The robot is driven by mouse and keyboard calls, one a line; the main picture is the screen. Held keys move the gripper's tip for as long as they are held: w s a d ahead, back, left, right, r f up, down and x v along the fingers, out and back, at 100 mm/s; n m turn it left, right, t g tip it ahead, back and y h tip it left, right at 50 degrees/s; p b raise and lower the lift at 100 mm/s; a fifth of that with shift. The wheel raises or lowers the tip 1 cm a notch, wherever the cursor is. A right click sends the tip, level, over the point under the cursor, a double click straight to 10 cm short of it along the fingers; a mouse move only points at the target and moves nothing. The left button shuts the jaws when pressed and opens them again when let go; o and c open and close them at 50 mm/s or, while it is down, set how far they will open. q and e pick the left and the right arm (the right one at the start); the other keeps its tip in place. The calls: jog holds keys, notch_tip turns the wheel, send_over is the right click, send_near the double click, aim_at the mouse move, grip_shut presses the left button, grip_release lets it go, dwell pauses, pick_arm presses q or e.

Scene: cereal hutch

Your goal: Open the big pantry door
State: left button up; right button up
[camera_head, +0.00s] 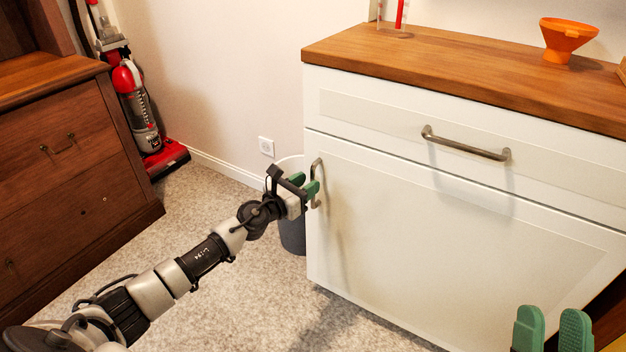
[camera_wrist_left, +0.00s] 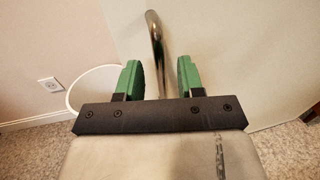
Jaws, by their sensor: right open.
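The big pantry door (camera_head: 440,235) is the white panel below the drawer of the white cabinet, and it looks shut. Its metal handle (camera_head: 317,168) stands upright near the door's left edge. My left gripper (camera_head: 312,187) is open at this handle. In the left wrist view the handle (camera_wrist_left: 155,35) rises between the two green fingers of my left gripper (camera_wrist_left: 158,78), with a gap on either side. My right gripper (camera_head: 552,330) is open and empty at the bottom right, in front of the cabinet.
A drawer handle (camera_head: 465,145) sticks out above the door. An orange funnel-like item (camera_head: 566,38) stands on the wooden counter (camera_head: 450,62). A grey bin (camera_head: 292,235) stands left of the cabinet. A brown dresser (camera_head: 70,170) and red vacuum (camera_head: 140,110) are at left. Carpet between is clear.

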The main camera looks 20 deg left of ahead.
pick_arm(q)
jog(key=shift+x, duration=1.4)
jog(key=shift+c, duration=0.2)
grip_shut()
